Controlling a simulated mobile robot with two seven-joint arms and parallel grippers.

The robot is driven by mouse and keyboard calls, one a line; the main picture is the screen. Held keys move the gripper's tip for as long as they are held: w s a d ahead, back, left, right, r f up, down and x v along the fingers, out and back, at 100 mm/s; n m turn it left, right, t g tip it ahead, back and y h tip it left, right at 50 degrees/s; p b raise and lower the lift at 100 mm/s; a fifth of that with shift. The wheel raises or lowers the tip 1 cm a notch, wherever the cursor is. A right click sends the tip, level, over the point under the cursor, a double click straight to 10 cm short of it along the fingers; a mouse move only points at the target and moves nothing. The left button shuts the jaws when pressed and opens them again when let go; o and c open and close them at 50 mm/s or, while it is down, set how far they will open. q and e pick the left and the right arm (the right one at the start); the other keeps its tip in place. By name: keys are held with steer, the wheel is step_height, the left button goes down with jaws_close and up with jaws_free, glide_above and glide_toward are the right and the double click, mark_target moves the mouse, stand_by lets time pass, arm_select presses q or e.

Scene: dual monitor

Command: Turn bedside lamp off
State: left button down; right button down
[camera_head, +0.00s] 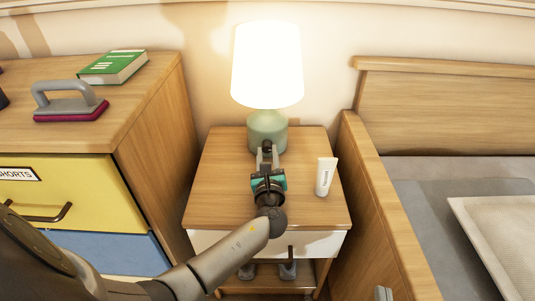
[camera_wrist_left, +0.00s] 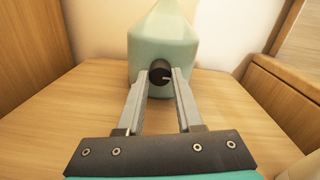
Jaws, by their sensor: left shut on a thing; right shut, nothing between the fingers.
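The bedside lamp (camera_head: 267,75) has a glowing white shade and a pale green base (camera_head: 268,131). It stands at the back of the wooden nightstand and is lit. A small dark round knob (camera_wrist_left: 160,75) sits low on the front of the base. My left gripper (camera_head: 267,152) reaches over the nightstand to the base. In the left wrist view its two fingers (camera_wrist_left: 160,82) are closed around the knob, one on each side. My right gripper (camera_head: 382,293) shows only as a small grey tip at the bottom edge, shut and empty, away from the lamp.
A white tube (camera_head: 325,177) stands on the nightstand (camera_head: 217,175) right of my left gripper. A wooden bed frame (camera_head: 385,225) borders the right side.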

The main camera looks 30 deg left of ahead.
arm_select(q)
steer(key=shift+r+n, duration=0.1)
steer(key=shift+n, duration=0.3)
steer(key=n, duration=0.2)
steer(key=shift+n, duration=0.4)
steer(key=n, duration=0.3)
steer(key=shift+a+n, duration=0.1)
steer(key=shift+n, duration=0.2)
steer(key=n, duration=0.2)
steer(key=shift+r+n, duration=0.1)
steer(key=shift+n, duration=0.3)
steer(key=n, duration=0.4)
steer(key=shift+h, duration=0.3)
steer(key=shift+n, duration=1.7)
steer(key=shift+a, duration=0.1)
